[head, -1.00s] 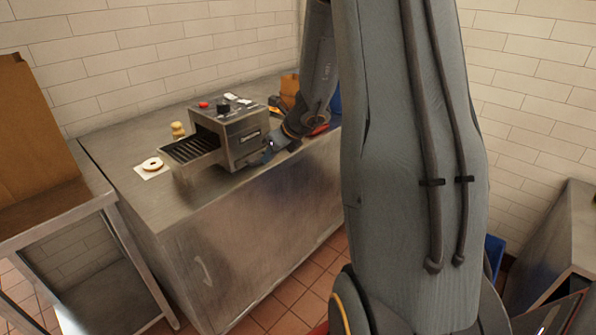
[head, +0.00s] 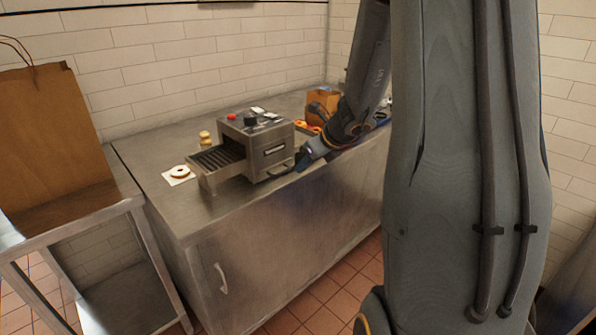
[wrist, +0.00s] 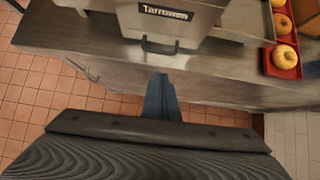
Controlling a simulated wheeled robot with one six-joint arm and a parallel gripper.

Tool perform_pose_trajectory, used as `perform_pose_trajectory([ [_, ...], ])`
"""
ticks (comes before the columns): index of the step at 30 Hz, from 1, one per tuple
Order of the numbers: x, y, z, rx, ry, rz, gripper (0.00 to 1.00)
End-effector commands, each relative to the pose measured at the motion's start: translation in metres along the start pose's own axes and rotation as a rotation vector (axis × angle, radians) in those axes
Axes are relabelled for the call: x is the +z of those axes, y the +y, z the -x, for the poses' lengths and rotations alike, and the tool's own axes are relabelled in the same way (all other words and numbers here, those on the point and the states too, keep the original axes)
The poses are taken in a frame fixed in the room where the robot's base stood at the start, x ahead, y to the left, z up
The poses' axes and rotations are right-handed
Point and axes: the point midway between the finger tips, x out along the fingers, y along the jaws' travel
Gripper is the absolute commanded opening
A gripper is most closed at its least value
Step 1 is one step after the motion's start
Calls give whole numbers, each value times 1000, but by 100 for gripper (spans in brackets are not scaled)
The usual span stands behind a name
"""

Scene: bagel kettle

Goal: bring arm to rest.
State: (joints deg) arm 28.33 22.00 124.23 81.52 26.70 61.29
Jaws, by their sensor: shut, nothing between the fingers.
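My gripper (wrist: 161,98) is shut and empty in the wrist view, its blue fingers together in front of the counter's edge, below the toaster's handle. In the head view my gripper (head: 304,160) shows beside the right end of the conveyor toaster (head: 262,148), with my arm coming down from the upper right. The toaster also shows at the top of the wrist view (wrist: 190,18). I cannot tell from the head view how wide the gap to the toaster is, but the wrist view shows the fingertips apart from the handle (wrist: 160,45).
The metal counter (head: 230,208) bears a bagel (head: 180,172) on white paper at left. A red tray (wrist: 283,67) of several bagels lies right of the toaster. A paper bag (head: 50,140) stands on a side table (head: 135,186). Tiled floor (wrist: 30,100) is clear in front.

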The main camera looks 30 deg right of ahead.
Motion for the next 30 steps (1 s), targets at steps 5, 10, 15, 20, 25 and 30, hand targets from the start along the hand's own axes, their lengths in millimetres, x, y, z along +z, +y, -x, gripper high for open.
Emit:
perform_pose_trajectory([
  [5, 1, -1, 37, -2, -2, 0, 0],
  [10, 0, 0, 58, 0, -1, 0, 0],
  [15, -1, 0, 65, 0, 1, -1, 0],
  [20, -1, 2, 66, 3, 4, 9, 0],
  [25, -12, 48, 59, 74, 74, 315, 0],
  [30, -49, 133, 58, 258, 184, 1043, 0],
])
